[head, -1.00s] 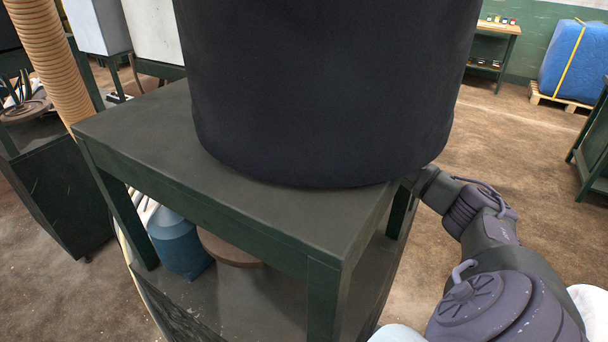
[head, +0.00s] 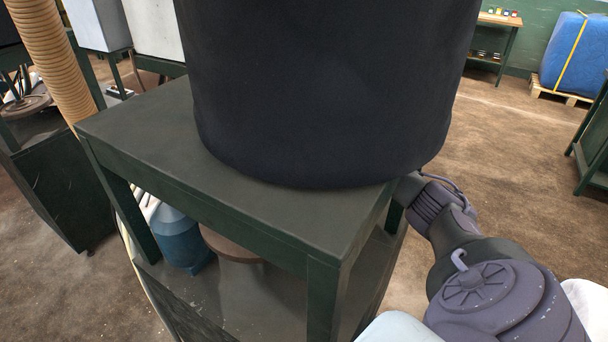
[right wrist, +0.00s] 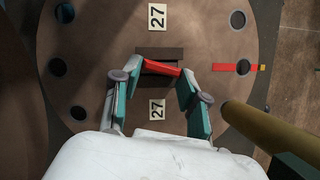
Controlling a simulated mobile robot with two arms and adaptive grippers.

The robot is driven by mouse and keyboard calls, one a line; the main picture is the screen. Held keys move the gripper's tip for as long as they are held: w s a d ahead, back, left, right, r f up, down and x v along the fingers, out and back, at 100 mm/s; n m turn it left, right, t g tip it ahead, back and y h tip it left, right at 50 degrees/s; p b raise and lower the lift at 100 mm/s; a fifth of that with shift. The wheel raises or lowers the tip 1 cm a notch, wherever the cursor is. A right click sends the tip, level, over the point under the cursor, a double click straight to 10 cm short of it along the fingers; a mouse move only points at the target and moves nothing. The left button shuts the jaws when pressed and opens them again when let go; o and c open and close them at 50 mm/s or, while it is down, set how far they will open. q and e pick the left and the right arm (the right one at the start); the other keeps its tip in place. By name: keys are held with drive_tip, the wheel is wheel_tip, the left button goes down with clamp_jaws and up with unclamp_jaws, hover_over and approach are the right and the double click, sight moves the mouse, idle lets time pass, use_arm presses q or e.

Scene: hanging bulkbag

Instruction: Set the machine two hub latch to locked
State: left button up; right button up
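In the right wrist view a round brown hub plate (right wrist: 100,45) has several dark holes around its rim and two white "27" labels. A small red latch bar (right wrist: 162,68) sits at a dark slot in its middle, slightly tilted. My right gripper (right wrist: 163,74) has its teal fingers on either side of the red bar, the tips apart and close to its ends. Whether they press on it cannot be told. In the head view my right arm (head: 475,270) reaches behind the table's right side, with its gripper hidden. My left gripper is not in view.
A green table (head: 150,125) stands in front with a large dark bag (head: 320,90) over it. A blue container (head: 180,240) is beneath it. In the wrist view a red strip (right wrist: 232,67) crosses the right rim hole, and an olive bar (right wrist: 260,128) is close by.

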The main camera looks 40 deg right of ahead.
drive_tip(key=shift+c, duration=1)
drive_tip(key=shift+m, duration=0.3)
drive_tip(key=m+h, duration=0.1)
drive_tip(key=m, duration=0.1)
drive_tip(key=shift+a+m+p, duration=0.2)
drive_tip(key=shift+m+p, duration=0.15)
drive_tip(key=shift+m, duration=0.05)
drive_tip(key=m, duration=0.1)
drive_tip(key=m+h, duration=0.1)
drive_tip(key=m, duration=0.1)
drive_tip(key=m+g+h, duration=0.1)
drive_tip(key=m, duration=0.1)
drive_tip(key=shift+w+a+b, duration=0.2)
drive_tip(key=shift+a+b, duration=0.05)
drive_tip(key=shift+b, duration=0.05)
drive_tip(key=shift+m, duration=0.4)
drive_tip(key=o, duration=1.1)
drive_tip(key=shift+o, duration=0.2)
